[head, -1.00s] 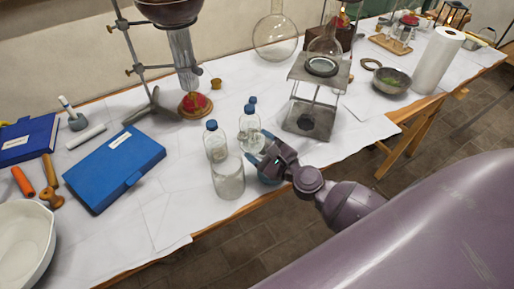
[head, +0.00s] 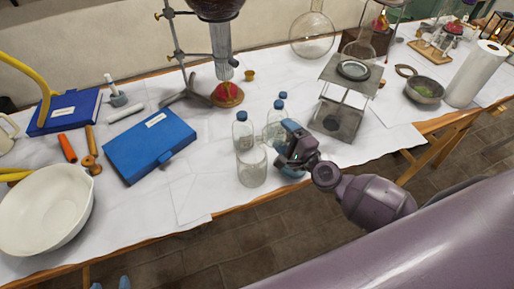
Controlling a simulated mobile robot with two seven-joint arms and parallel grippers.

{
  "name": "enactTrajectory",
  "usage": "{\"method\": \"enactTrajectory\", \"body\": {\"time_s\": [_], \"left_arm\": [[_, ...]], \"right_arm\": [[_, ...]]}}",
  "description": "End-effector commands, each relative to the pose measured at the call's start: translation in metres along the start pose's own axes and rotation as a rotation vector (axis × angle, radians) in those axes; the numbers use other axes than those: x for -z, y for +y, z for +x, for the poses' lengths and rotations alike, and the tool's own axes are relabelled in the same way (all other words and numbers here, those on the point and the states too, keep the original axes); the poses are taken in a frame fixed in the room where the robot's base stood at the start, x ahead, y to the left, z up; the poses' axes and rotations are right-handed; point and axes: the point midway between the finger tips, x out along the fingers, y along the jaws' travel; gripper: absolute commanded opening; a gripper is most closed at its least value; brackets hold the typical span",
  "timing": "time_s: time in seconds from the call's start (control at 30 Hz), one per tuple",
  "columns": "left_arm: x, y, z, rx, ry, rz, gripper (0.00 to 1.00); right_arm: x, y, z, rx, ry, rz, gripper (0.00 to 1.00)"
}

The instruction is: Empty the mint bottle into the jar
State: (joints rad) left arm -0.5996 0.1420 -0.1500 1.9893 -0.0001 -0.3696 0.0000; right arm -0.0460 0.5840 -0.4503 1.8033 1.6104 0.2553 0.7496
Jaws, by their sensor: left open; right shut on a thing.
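The jar (head: 252,170) is clear, open-topped glass and stands upright near the table's front edge; it looks empty. My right gripper (head: 286,150) is just right of the jar, at about its height. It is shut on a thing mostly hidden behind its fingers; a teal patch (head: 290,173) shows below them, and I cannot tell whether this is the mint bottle. Clear bottles with blue caps stand close behind the jar, one at its back left (head: 243,130) and others behind my gripper (head: 275,115). My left gripper (head: 110,284) shows only two blue fingertips, apart and empty, at the bottom edge.
A white bowl (head: 45,215) and a blue box (head: 150,145) are on the left. A stand with a burette-like glass column (head: 222,50) rises behind the bottles. White cloth left of the jar is clear.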

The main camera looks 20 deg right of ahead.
Motion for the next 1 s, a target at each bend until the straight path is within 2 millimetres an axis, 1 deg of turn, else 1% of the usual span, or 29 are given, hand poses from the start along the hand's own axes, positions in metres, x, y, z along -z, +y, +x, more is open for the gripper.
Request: {"method": "enactTrajectory", "body": {"time_s": [0.13,0.5,1.0], "left_arm": [[0.0039,0.0001,0.0001,0.000,0.006,0.000,0.58],[0.0063,-0.0001,-0.0007,0.000,0.009,0.000,0.58],[0.0031,-0.0008,-0.0048,0.002,0.000,-0.001,0.58]], "right_arm": [[-0.0005,-0.0018,0.0004,0.002,0.000,-0.005,0.28],[-0.0007,-0.0027,0.0004,0.002,0.000,-0.016,0.28],[-0.0010,-0.0039,0.0004,0.002,0.000,-0.032,0.28]]}}
